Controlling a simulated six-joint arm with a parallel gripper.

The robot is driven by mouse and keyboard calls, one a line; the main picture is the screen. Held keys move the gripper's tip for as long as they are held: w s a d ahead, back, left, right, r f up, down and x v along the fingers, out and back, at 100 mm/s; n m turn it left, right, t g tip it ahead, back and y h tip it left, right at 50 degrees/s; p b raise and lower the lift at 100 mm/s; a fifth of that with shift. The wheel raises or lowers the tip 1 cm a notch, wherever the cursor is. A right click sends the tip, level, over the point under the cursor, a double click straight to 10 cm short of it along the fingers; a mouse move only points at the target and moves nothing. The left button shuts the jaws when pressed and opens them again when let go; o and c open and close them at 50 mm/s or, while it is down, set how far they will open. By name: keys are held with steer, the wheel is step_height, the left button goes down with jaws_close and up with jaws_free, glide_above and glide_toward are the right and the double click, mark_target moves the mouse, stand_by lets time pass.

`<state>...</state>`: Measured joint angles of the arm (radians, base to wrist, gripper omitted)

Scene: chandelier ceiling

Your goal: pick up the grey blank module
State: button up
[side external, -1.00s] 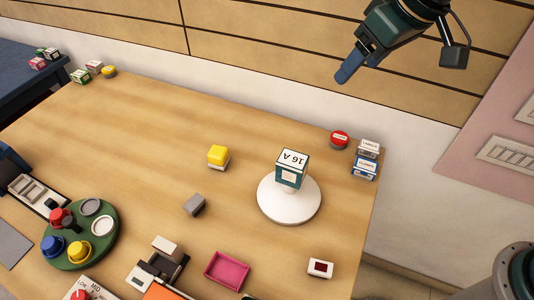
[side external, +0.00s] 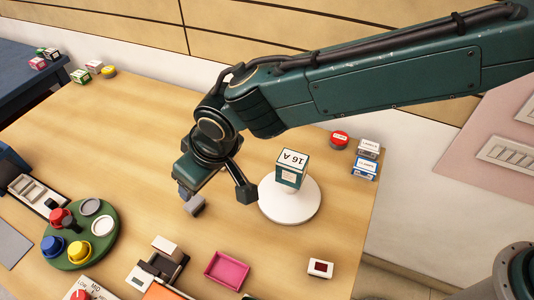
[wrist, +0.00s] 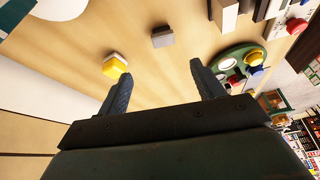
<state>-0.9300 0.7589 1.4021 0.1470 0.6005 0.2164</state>
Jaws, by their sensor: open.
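The grey blank module (side external: 196,206) is a small plain grey block on the wooden table, left of the white round stand. In the side view my gripper (side external: 185,192) is just above and behind it and overlaps its upper edge. In the wrist view the module (wrist: 162,38) lies beyond the fingertips, roughly centred between them. My gripper (wrist: 160,78) is open, with nothing between its fingers.
A white round stand (side external: 290,212) carries a green-and-white 16 A block (side external: 291,170) right of my gripper. A yellow-topped block (wrist: 115,66) is near one finger.

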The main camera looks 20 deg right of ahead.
glide_toward(194, 202)
steer(key=shift+x, duration=2.5)
steer(key=shift+a, duration=0.15)
steer(key=shift+x, duration=2.55)
steer(key=c, duration=1.1)
steer(key=shift+o, duration=0.2)
steer(key=shift+r, duration=0.1)
step_height(194, 202, up, 20)
